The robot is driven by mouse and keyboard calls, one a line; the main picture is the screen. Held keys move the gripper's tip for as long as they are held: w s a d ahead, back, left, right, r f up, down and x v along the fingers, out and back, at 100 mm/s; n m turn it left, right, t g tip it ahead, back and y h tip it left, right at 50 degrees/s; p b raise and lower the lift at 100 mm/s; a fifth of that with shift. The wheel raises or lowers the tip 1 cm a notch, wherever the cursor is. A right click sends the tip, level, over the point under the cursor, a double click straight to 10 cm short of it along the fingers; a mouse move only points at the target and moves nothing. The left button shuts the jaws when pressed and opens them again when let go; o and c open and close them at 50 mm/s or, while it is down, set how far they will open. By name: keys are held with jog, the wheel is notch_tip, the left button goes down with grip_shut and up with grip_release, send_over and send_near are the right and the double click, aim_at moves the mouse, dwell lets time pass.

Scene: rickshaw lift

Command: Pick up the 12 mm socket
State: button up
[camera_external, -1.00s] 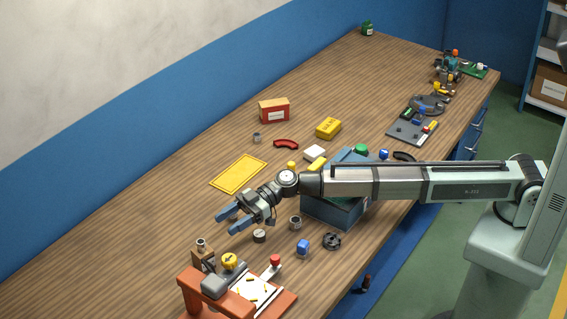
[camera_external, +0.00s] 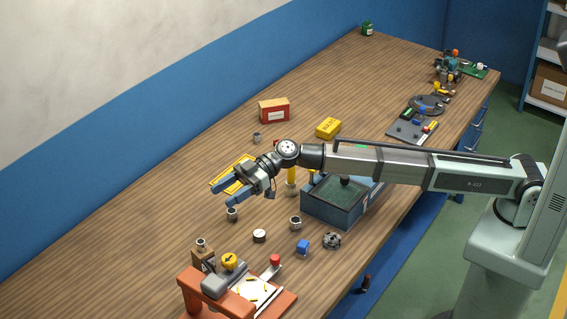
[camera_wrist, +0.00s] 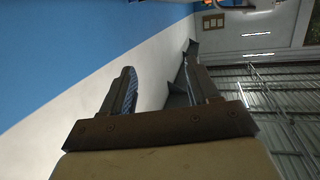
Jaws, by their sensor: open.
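Several small grey metal cylinders that look like sockets are on the bench: one (camera_external: 232,214) just below my gripper in the picture, one (camera_external: 295,223) in front of the blue bin, one (camera_external: 257,138) farther back, and one (camera_external: 201,244) on a brown block. No size marking is readable, so I cannot tell which is 12 mm. My gripper (camera_external: 221,194) is open and empty, held above the bench with its fingers pointing left. The wrist view shows the two spread fingers (camera_wrist: 158,70) with only wall and room behind them, and no socket.
A blue open bin (camera_external: 335,209) stands under my arm. A yellow upright cylinder (camera_external: 291,182), a blue cube (camera_external: 303,246) and a dark round part (camera_external: 332,240) are nearby. A red-orange fixture (camera_external: 215,291) stands at the front. The bench's left back area is mostly clear.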

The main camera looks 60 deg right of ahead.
jog(key=w+d+f+m+g+h, duration=0.1)
jog(key=w+d+f+m+h, duration=0.3)
jog(key=w+d, duration=0.55)
jog(key=m+g+h, duration=0.3)
jog(key=m+h, duration=0.9)
jog(key=m, duration=0.9)
send_over(257, 134)
notch_tip(257, 134, down, 10)
jog(key=shift+w, duration=0.15)
jog(key=shift+s+a+f, duration=0.1)
jog(key=shift+f, duration=1.25)
jog(key=shift+s+a+f, duration=0.1)
jog(key=shift+f, duration=1.2)
